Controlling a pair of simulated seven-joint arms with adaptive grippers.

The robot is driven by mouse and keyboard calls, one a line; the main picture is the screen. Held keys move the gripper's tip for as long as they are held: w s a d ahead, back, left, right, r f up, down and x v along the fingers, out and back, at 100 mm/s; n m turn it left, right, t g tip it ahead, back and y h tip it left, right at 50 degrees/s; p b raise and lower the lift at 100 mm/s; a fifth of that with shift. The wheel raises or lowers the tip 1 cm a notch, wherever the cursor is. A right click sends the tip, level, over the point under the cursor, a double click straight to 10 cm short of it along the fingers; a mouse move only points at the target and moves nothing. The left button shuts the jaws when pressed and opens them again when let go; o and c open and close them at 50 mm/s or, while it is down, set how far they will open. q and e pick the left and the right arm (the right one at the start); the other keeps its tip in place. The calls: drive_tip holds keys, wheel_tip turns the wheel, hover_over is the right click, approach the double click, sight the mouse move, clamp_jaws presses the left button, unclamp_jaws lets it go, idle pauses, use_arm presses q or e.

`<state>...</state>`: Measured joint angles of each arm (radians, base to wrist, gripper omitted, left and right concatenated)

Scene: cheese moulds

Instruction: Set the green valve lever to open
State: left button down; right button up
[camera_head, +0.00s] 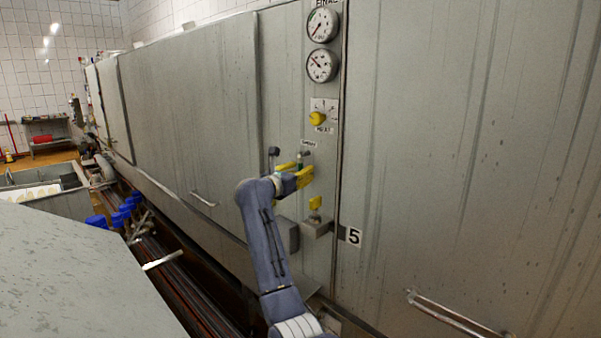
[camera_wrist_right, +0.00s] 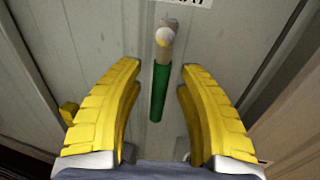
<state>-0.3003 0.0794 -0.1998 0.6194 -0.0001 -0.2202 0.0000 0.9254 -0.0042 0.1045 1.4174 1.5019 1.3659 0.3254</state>
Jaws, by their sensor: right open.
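The green valve lever (camera_wrist_right: 159,92) hangs down from a pale round pivot in the right wrist view, its length pointing toward the bottom of the picture. My right gripper (camera_wrist_right: 159,82) is open, with one yellow finger on each side of the lever and a visible gap to both. In the head view my right gripper (camera_head: 301,173) is at the grey panel below the gauges, and the lever (camera_head: 300,158) shows only as a small green bit by the fingers. My left gripper is not in view.
Above are two round gauges (camera_head: 322,43) and a yellow knob (camera_head: 317,118). Below the gripper is another yellow knob (camera_head: 315,203) on a grey box. A metal door handle (camera_head: 450,314) sticks out at lower right. Blue-capped fittings (camera_head: 122,211) stand at lower left.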

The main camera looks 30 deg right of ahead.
drive_tip(key=shift+c, duration=0.4)
clamp_jaws()
